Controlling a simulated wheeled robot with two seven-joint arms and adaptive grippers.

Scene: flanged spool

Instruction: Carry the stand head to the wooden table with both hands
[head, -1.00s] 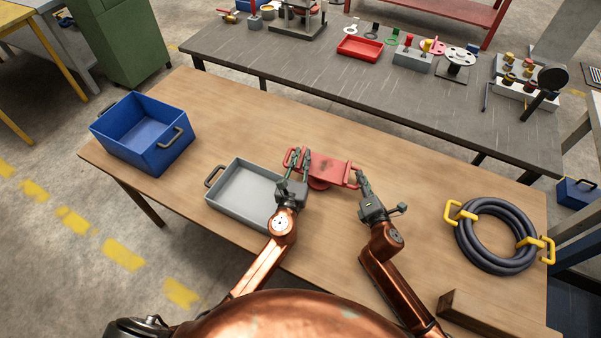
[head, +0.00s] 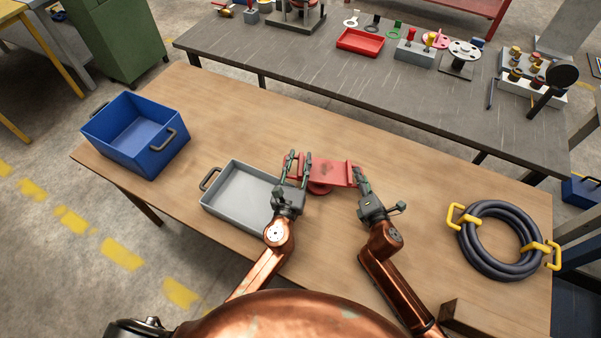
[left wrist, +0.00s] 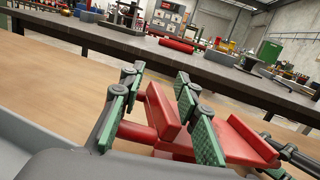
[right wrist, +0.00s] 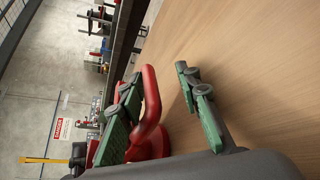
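The stand head (head: 332,173) is a red plate with raised edges and a handle at each end, resting over the wooden table (head: 240,112), with a round part beneath it. My left gripper (head: 298,167) is at its left end, fingers apart. In the left wrist view the red handle (left wrist: 137,132) lies between the spread green pads. My right gripper (head: 361,180) is at its right end. In the right wrist view its fingers are apart, with the red handle (right wrist: 152,100) between them, nearer one finger; a gap shows to the other. The handles are largely hidden in the head view.
A grey tray (head: 208,207) stands close beside my left gripper. A blue bin (head: 163,158) is at the table's left end. A coiled hose (head: 478,258) with yellow handles lies at the right. A dark workbench (head: 300,62) with parts stands behind. The table's middle back is clear.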

